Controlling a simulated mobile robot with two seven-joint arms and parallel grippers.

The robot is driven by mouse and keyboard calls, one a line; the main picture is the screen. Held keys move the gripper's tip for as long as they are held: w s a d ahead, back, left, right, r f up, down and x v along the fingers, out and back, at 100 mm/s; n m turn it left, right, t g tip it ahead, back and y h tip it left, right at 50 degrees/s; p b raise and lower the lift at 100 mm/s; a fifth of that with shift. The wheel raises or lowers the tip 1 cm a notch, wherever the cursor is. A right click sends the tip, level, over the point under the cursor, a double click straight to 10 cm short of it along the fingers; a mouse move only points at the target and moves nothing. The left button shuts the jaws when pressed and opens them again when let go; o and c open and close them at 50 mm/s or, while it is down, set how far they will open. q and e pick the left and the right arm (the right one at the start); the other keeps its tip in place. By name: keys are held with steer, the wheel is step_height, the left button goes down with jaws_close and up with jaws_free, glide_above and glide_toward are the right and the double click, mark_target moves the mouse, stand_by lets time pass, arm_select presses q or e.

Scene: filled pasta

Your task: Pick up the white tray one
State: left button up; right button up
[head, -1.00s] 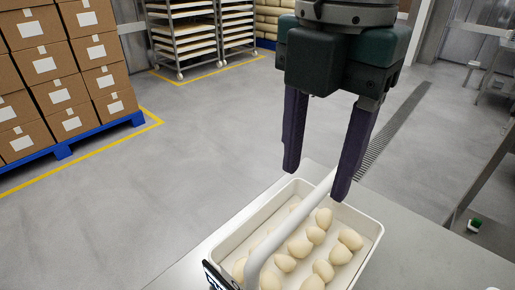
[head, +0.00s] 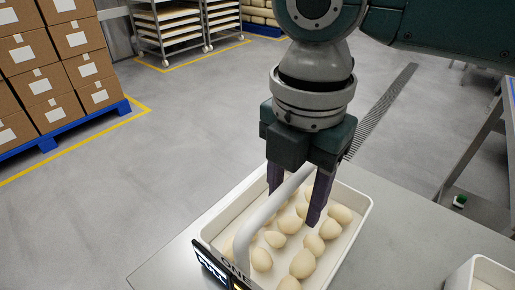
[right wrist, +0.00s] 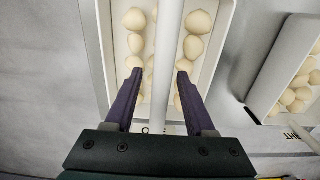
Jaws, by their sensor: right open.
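The white tray one (head: 352,238) stands on a grey table and holds several pale round pieces (head: 302,262). "ONE" is printed on its near end. A thick white handle bar (head: 262,214) arches over the tray. My right gripper (head: 294,207) points down over the tray, open, with its dark fingers on either side of the bar. In the right wrist view the bar (right wrist: 169,45) runs between the open fingers (right wrist: 160,74), with gaps on both sides. My left gripper is not in view.
A second white tray (head: 478,272) shows at the lower right; the right wrist view shows it beside tray one, with pale pieces inside. A dark display (head: 211,264) sits at tray one's near end. Boxes (head: 38,86) on a pallet and racks (head: 172,28) stand far off.

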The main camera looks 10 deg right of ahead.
jaws_close()
stand_by(1.3)
